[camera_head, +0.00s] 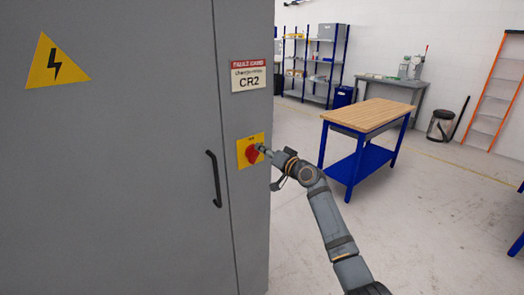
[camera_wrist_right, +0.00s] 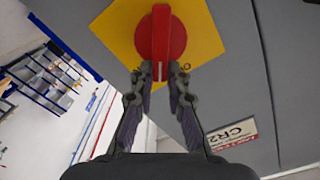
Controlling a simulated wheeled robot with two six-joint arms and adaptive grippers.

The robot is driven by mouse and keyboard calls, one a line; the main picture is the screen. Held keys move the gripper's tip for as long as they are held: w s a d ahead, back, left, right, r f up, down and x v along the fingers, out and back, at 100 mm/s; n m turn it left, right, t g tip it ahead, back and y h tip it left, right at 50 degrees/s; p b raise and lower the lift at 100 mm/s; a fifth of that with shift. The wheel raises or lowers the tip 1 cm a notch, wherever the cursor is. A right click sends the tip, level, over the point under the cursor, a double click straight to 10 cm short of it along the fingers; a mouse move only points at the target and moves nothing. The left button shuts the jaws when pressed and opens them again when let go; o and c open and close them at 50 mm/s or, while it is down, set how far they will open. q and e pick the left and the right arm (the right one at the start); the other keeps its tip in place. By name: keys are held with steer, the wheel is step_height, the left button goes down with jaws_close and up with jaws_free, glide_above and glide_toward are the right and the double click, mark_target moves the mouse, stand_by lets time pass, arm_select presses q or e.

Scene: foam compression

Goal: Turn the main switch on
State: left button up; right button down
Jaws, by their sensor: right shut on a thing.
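The main switch is a red rotary knob (camera_head: 252,155) on a yellow plate (camera_head: 242,150), on the front of a grey cabinet (camera_head: 120,160). In the right wrist view the red knob (camera_wrist_right: 161,35) sits at the top centre, its raised bar pointing down the picture toward my fingers. My right gripper (camera_wrist_right: 160,73) is shut on the near end of that bar, one finger on each side. In the head view the right gripper (camera_head: 263,149) reaches the knob from the right. The lettering on the plate is partly hidden by the fingers. My left gripper is not in view.
A black door handle (camera_head: 214,178) stands left of the switch. A CR2 sign (camera_head: 248,74) is above it, and a yellow warning triangle (camera_head: 55,62) is at upper left. A wood-topped workbench (camera_head: 368,114) stands to the right, with open floor (camera_head: 430,220) in front.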

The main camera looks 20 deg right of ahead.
steer(key=shift+w+d+f+m+p, duration=0.1)
steer(key=shift+d+f+m+p, duration=0.2)
steer(key=shift+m, duration=1.5)
steer(key=shift+w+d+f+m+p, duration=0.1)
steer(key=shift+f+m+p, duration=0.3)
steer(key=shift+m, duration=1.4)
steer(key=shift+d+f+m+p, duration=0.2)
steer(key=shift+f+m, duration=0.3)
steer(key=shift+m, duration=1.3)
steer(key=c, duration=1.3)
jaws_free()
steer(key=v, duration=1.2)
